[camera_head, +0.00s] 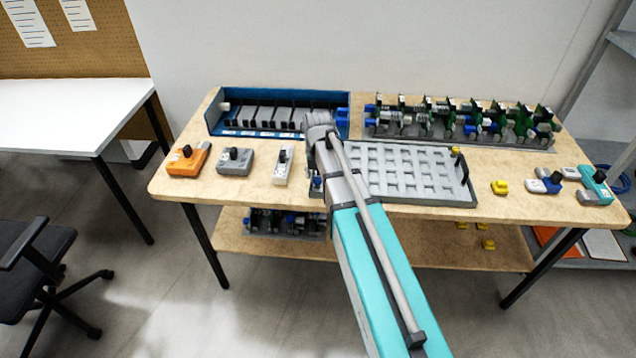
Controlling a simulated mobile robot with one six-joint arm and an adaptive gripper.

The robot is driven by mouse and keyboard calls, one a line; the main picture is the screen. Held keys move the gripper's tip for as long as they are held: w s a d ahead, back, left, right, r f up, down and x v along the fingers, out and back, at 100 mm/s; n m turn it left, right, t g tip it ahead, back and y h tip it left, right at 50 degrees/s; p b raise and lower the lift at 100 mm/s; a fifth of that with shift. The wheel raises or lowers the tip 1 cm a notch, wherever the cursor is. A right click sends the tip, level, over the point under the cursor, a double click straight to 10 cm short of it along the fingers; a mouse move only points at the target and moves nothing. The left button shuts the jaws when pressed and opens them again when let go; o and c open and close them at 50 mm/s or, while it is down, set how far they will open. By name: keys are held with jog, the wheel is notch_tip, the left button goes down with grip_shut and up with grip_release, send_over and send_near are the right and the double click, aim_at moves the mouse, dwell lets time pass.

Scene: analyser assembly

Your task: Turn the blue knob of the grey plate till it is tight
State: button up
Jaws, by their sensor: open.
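The grey plate (408,200) lies on the wooden table, a shallow tray-like piece with a grid of pockets. A blue knob (317,183) shows at its front left corner, partly hidden by my arm. My arm reaches in from the bottom and covers the plate's left end. My gripper (315,168) is small and mostly hidden beside the arm, close to the blue knob. It is open. Whether its fingers are around the knob or just above it, I cannot tell.
A blue rack (214,118) stands behind left, a rack of green boards (460,142) behind right. Orange (188,159), grey (235,161) and white (284,166) modules stand left. Yellow (500,187), blue (546,184) and teal (596,187) pieces lie right.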

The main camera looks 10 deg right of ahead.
jog(key=shift+f, duration=0.5)
grip_shut()
